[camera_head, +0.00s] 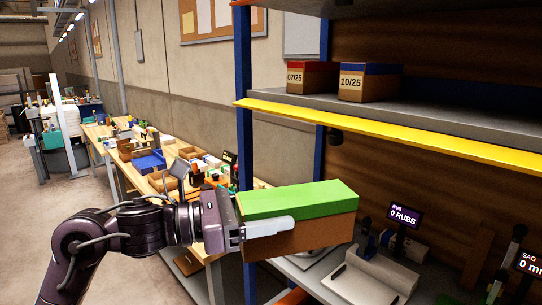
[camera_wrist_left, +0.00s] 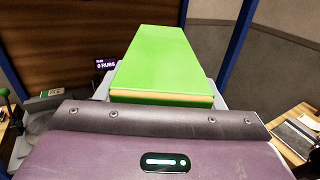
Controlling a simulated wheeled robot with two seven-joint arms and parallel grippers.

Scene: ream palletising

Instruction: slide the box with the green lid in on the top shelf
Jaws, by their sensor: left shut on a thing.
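The box with the green lid (camera_head: 300,206) is a brown box with a flat green top. It is held in the air in front of the rack, lower than the top shelf (camera_head: 400,120). My left gripper (camera_head: 268,229) is shut on the box from its left end; one pale finger lies along its near side. In the left wrist view the green lid (camera_wrist_left: 165,62) stretches away from the gripper, and the box's sides are mostly hidden. The shelf is grey with a yellow front edge. My right gripper is in neither view.
A box with a red lid (camera_head: 310,80) and a box with a blue lid (camera_head: 368,85) stand on the shelf; room shows to their right. A blue rack post (camera_head: 243,70) rises behind the held box. Below are a bench with a display (camera_head: 404,216) and a cluttered table (camera_head: 150,165).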

